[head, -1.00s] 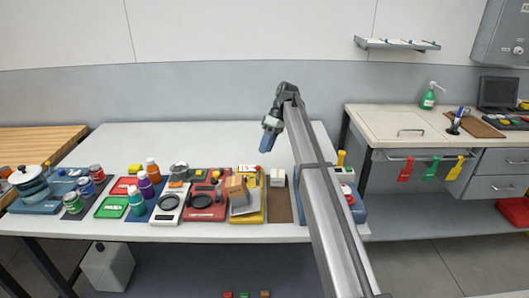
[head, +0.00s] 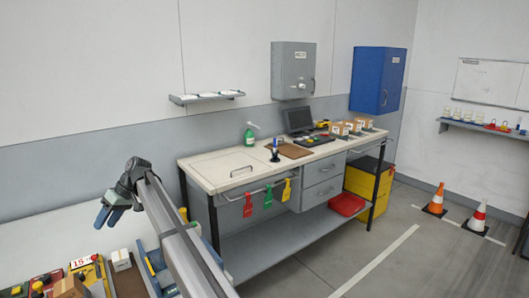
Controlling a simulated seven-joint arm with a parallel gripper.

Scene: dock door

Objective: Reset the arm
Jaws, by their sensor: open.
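My arm reaches up from the bottom of the head view. My gripper (head: 103,216) is at the left, pointing down with its blue fingers apart and nothing between them. It hangs above the white table (head: 60,222), apart from the objects there.
Cartons and colored trays (head: 85,270) crowd the table's front edge below my gripper. A workbench (head: 215,170) with a green bottle (head: 249,137) and monitor (head: 299,121) stands to the right. Colored tags (head: 268,196) hang from its rail. Orange cones (head: 437,198) stand on open floor at far right.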

